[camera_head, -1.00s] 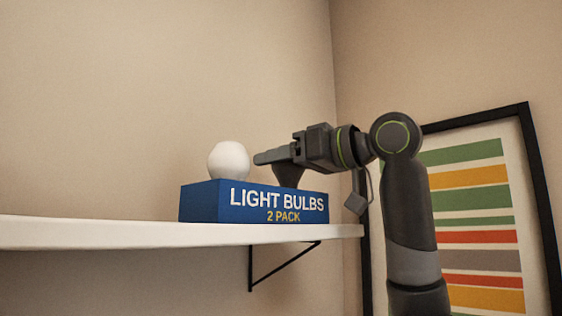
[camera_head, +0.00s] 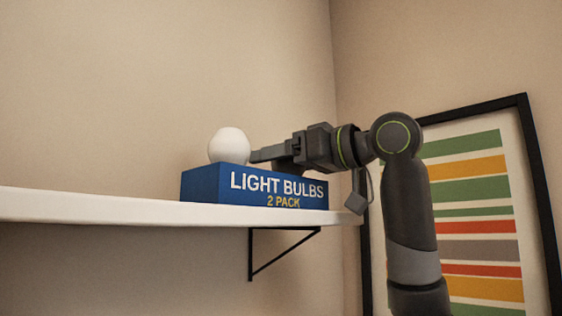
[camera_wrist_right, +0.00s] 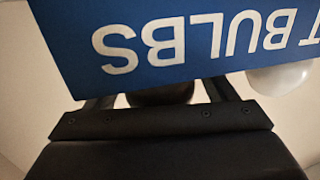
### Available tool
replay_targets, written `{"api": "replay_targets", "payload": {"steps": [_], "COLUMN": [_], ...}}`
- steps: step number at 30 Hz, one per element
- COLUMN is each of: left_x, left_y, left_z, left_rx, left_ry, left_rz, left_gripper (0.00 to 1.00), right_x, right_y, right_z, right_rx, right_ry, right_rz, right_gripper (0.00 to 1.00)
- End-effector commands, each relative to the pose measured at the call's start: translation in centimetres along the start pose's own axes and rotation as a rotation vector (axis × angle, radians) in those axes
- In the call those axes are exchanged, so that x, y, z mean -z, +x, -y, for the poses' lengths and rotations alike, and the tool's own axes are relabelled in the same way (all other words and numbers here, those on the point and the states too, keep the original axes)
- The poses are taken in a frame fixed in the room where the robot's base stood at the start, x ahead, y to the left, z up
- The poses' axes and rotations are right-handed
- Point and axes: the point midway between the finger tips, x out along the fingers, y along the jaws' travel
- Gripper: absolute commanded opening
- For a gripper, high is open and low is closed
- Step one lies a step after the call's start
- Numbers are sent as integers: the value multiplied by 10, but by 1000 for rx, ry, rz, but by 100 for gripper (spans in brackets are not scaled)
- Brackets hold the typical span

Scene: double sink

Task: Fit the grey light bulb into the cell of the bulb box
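The blue bulb box (camera_head: 240,186) marked "LIGHT BULBS 2 PACK" sits on the white shelf. Its printed front fills the top of the right wrist view (camera_wrist_right: 170,50), upside down. My right gripper (camera_head: 260,155) lies level just above the box's right part, fingers pointing left. The dark grey light bulb (camera_head: 286,168) is between its fingers, with its lower part hidden behind the box front. It also shows as a dark round shape in the right wrist view (camera_wrist_right: 160,95). The fingertips there are hidden by the box. My left gripper is not in view.
A white bulb (camera_head: 229,146) stands in the left part of the box, close to my right fingertips. The shelf (camera_head: 90,207) is clear to the left of the box. A framed striped picture (camera_head: 470,210) stands behind my right arm.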

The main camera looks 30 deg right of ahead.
Motion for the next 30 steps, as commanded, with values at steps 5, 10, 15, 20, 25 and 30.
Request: {"api": "replay_targets", "payload": {"steps": [5, 10, 15, 20, 25, 30], "left_x": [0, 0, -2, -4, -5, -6], "left_y": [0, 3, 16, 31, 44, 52], "left_z": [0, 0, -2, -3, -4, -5], "left_rx": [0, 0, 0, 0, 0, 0], "left_ry": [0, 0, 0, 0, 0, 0], "left_rz": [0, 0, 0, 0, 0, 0], "left_gripper": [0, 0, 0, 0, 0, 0], "right_x": [0, -1, -3, -3, -3, -2], "right_y": [0, -5, -31, -70, -112, -147], "right_z": [0, 0, -1, -1, 0, 0], "right_rx": [0, -2, -4, -4, -3, -1], "right_ry": [0, 0, 0, 0, 0, 0], "right_rz": [0, -1, -3, -5, -4, -3], "right_gripper": [78, 78, 78, 78, 78, 78]}}
